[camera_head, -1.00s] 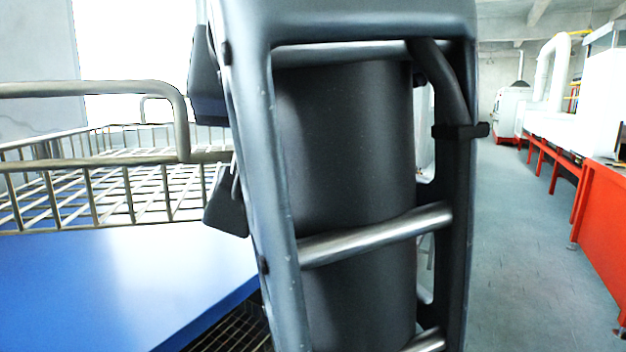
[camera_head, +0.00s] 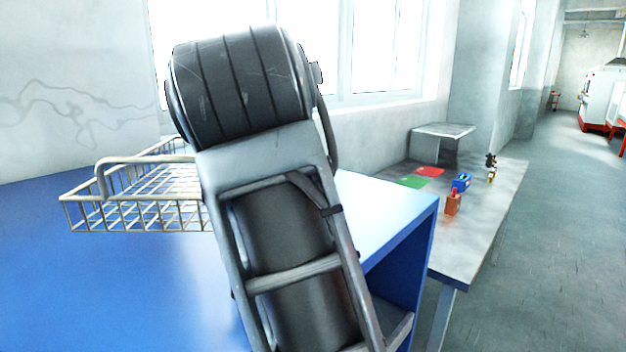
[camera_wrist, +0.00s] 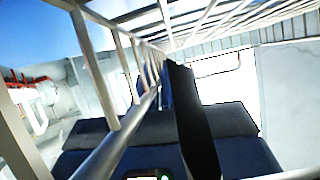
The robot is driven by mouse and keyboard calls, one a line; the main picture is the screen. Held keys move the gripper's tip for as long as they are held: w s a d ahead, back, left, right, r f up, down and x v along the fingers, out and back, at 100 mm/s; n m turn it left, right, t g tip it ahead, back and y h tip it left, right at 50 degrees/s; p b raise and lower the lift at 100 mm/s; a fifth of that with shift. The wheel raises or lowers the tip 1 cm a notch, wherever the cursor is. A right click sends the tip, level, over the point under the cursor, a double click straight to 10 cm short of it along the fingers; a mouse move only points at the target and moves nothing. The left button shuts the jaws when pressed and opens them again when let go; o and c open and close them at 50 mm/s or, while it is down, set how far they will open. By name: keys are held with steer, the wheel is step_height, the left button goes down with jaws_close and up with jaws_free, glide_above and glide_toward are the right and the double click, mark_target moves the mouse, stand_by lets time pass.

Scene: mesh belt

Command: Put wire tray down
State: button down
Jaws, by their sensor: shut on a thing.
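The wire tray (camera_head: 140,210) is a pale metal basket with a raised loop handle, at the left in the head view. It is level over the blue tabletop (camera_head: 110,290); I cannot tell whether its base touches. In the wrist view its wire bars (camera_wrist: 112,75) fill the upper part and left side. My gripper (camera_wrist: 170,72) is at the tray in the wrist view, with a dark finger against the wires, shut on the tray. In the head view my arm hides the gripper and the tray's right end.
The blue tabletop is bare to the left and in front of the tray. Its right edge ends above an open shelf.

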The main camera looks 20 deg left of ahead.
steer(key=shift+f+p, duration=0.45)
steer(key=shift+f, duration=1.55)
steer(key=shift+f, duration=0.2)
steer(key=c, duration=1.2)
jaws_free()
steer(key=shift+r, duration=0.2)
steer(key=b+v, duration=0.2)
steer(key=v, duration=1)
